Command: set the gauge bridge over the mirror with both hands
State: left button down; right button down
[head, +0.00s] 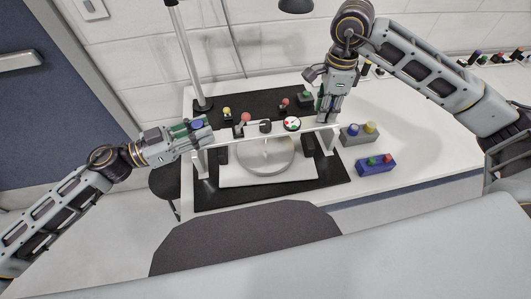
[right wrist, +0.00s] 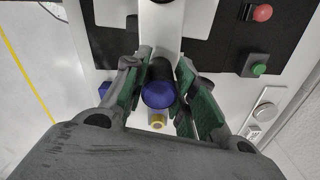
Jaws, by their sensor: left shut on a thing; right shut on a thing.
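The gauge bridge (head: 225,138) is a pale bar with a leg at each end, and it spans above the round mirror (head: 265,157). The mirror lies on a white plate on a black mat. My left gripper (head: 197,125) is shut on the bridge's left handle, whose blue end shows. My right gripper (head: 324,115) is shut at the bridge's right end. In the right wrist view, its green pads (right wrist: 157,92) close on a dark handle with a blue end (right wrist: 158,96). I cannot tell whether the legs touch the mat.
A grey box (head: 358,139) with blue and yellow knobs and a blue box (head: 376,165) with red and green knobs stand right of the mat. A lamp pole (head: 188,55) rises at back left.

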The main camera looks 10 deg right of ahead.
pick_arm(q)
jog(key=shift+f+b, duration=0.7)
jog(key=shift+b, duration=0.05)
pick_arm(e)
jog(key=shift+f, duration=0.75)
pick_arm(q)
jog(key=c, duration=1.2)
grip_release()
pick_arm(e)
jog(key=c, duration=1.1)
grip_release()
jog(key=shift+c, duration=0.2)
pick_arm(q)
jog(key=shift+o, duration=0.2)
jog(key=shift+a, duration=0.15)
jog(key=v, duration=1.1)
jog(key=shift+a, duration=0.3)
jog(key=shift+s+a, duration=0.1)
jog(key=shift+s, duration=0.05)
pick_arm(e)
jog(key=shift+r, duration=0.2)
jog(key=shift+r, duration=5.8)
